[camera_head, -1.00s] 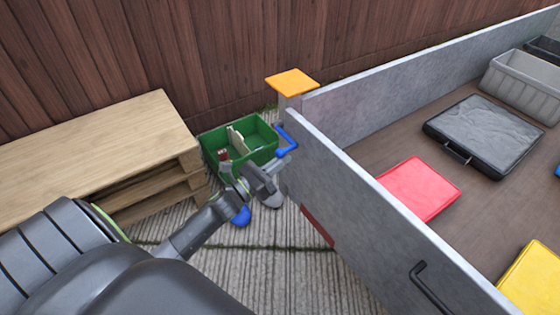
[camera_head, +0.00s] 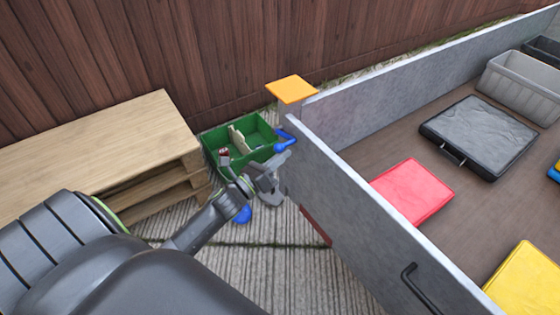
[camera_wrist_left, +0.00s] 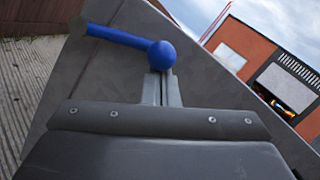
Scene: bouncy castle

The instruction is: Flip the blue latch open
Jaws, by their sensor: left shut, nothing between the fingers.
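The blue latch (camera_head: 285,139) is a short blue bar with a round knob, on the outer face of the grey panel (camera_head: 330,180) near its post with the orange cap (camera_head: 291,89). In the left wrist view the latch (camera_wrist_left: 120,39) points left, and its ball end (camera_wrist_left: 162,55) sits right at my fingertips. My left gripper (camera_head: 277,165) is shut and empty, just below the latch in the head view. In the left wrist view its closed fingertips (camera_wrist_left: 162,82) are at the ball's underside; they look touching or nearly so. My right gripper is out of view.
A green crate (camera_head: 268,129) with items in it stands behind the gripper. A wooden pallet stack (camera_head: 100,150) is at left. A black handle (camera_head: 412,285) is on the panel.

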